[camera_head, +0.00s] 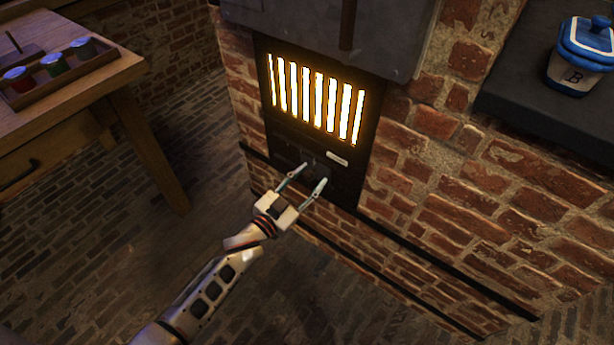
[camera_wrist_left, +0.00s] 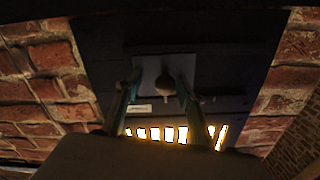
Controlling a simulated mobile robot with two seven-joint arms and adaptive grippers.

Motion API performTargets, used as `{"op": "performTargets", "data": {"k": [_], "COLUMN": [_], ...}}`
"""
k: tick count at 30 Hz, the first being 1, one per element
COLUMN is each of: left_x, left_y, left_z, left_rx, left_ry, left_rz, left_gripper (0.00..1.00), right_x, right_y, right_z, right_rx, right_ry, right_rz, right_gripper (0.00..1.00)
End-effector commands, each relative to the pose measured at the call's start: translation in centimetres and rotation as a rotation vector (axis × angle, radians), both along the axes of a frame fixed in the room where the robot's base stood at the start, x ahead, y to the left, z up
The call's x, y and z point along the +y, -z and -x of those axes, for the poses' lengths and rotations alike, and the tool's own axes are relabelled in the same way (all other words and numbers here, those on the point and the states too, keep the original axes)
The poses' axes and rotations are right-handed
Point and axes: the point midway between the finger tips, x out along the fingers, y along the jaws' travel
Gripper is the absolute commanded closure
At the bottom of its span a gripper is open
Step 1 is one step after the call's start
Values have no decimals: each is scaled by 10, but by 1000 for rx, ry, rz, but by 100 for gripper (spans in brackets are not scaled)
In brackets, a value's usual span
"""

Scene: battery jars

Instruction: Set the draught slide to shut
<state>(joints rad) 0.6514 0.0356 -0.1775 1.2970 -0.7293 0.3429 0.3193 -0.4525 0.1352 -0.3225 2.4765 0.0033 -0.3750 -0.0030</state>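The draught slide is a dark plate (camera_wrist_left: 150,66) with a round knob (camera_wrist_left: 168,83), set low in the black stove front (camera_head: 357,185) under the glowing grate. In the head view the slide (camera_head: 309,159) is small and dark, partly behind the fingers. My left gripper (camera_head: 312,175) is open in front of it, its two fingers apart. In the left wrist view the knob shows between the fingertips, nearer the right-hand finger. I cannot tell whether either finger touches it. A small pale label (camera_head: 337,158) is beside the slide; its text is unreadable. My right gripper is not in view.
Brick wall (camera_head: 430,180) surrounds the stove front. A wooden table (camera_head: 70,95) with a tray of several coloured jars stands at the left. A blue and white jar (camera_head: 582,58) marked B sits on a dark ledge (camera_head: 530,105) at the right. The brick floor at lower left is clear.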

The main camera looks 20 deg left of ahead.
Motion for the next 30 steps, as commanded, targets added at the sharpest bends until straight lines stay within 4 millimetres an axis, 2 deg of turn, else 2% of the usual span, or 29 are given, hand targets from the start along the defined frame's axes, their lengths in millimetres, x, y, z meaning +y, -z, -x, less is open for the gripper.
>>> {"op": "performTargets", "data": {"k": [7, 11, 14, 24, 30], "left_x": [2, 5, 10, 32, 40], "left_y": [-1, -1, 0, 0, 0], "left_z": [-1, 6, 20, 84, 106], "left_rx": [-1, -2, -1, 1, 0], "left_ry": [-3, -3, -3, -1, -2], "left_rz": [-2, -3, -2, -2, -1], "left_gripper": [62, 62, 62, 62, 62], "right_x": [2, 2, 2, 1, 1], "right_y": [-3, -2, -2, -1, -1], "right_z": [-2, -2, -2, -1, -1], "right_rx": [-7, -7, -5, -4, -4], "right_ry": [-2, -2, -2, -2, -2], "right_rz": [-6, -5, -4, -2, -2], "right_gripper": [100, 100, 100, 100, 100]}}
